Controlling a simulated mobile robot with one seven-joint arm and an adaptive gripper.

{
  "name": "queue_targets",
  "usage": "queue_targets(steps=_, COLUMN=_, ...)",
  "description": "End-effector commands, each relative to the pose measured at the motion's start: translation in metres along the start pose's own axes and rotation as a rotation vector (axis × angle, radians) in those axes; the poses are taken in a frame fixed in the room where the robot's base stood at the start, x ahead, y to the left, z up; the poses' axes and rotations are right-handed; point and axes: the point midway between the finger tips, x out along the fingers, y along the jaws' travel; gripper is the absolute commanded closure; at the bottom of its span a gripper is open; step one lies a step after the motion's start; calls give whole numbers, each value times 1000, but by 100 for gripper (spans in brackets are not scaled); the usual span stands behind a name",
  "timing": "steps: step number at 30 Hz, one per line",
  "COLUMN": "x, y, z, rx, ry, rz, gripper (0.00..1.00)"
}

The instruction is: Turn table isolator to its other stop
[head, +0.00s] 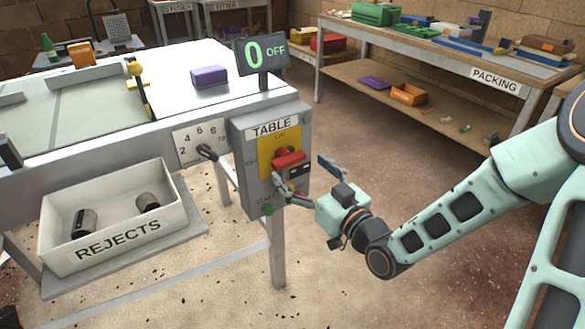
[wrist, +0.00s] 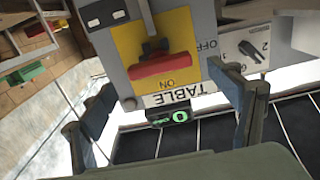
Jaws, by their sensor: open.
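The table isolator is a red handle (head: 289,160) on a yellow plate (head: 266,146), on the front of a grey box labelled TABLE. In the wrist view, upside down, the red handle (wrist: 162,67) lies nearly crosswise, with ON printed on one side and OFF at the plate's side. The display (head: 262,52) above the box reads 0 OFF. My gripper (head: 306,178) is open in front of the box. In the wrist view my gripper (wrist: 157,80) has one finger on each side of the handle, apart from it. Contact is not visible.
A dial with a black knob (head: 206,151) is left of the box. A green button (head: 268,208) sits low on the box. A REJECTS tray (head: 65,262) with dark cylinders stands left. A packing bench (head: 440,52) is behind; the floor between is mostly clear.

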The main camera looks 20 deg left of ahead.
Motion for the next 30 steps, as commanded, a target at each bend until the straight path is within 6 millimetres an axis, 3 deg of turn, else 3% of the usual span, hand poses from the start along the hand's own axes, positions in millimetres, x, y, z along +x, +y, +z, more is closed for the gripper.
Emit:
queue_targets(steps=7, x=32, y=-1, z=0, rx=0, ry=1, rz=-1, gripper=17)
queue_targets(steps=18, x=38, y=0, z=0, rx=0, ry=-1, rz=0, gripper=17)
queue_targets(steps=30, x=38, y=0, z=0, rx=0, ry=0, rz=0, gripper=59)
